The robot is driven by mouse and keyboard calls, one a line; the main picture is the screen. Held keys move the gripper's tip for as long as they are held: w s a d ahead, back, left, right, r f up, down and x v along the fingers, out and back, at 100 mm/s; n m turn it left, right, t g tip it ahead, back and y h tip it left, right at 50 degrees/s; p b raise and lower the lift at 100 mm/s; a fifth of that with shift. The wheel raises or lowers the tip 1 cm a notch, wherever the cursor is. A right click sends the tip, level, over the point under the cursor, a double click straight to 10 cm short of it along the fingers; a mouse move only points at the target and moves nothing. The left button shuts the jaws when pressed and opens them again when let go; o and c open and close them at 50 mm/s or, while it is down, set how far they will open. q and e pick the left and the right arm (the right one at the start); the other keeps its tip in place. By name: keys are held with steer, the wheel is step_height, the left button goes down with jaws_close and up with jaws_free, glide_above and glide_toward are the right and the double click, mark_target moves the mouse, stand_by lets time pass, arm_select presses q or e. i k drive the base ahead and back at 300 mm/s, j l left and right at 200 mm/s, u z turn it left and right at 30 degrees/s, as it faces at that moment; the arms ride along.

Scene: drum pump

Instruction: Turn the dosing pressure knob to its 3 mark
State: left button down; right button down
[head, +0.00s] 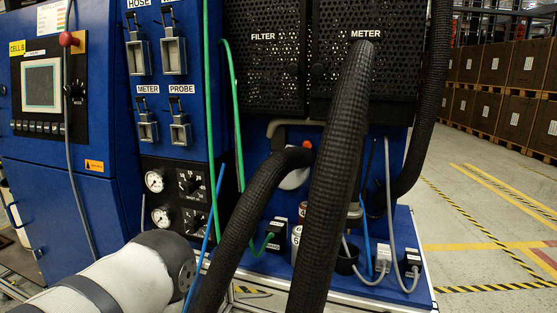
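Two black knobs sit on the dark panel in the middle of the blue machine: an upper knob (188,184) and a lower knob (197,221). Each has pale scale marks around it, too small to read. I cannot tell which one is the dosing pressure knob or where either points. An upper round white gauge (154,181) and a lower gauge (161,217) sit to the left of the knobs. A thin blue hose runs close in front of the knobs' right side. Neither gripper shows; a white, dark-banded arm part of mine is at the lower left, below the panel.
Two thick black corrugated hoses (340,150) cross in front of the machine, right of the knobs. A green hose (236,100) hangs between. Boxes (495,64) and clear, striped floor lie to the right.

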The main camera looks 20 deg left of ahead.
mark_target(193, 227)
steer(key=u, duration=1.15)
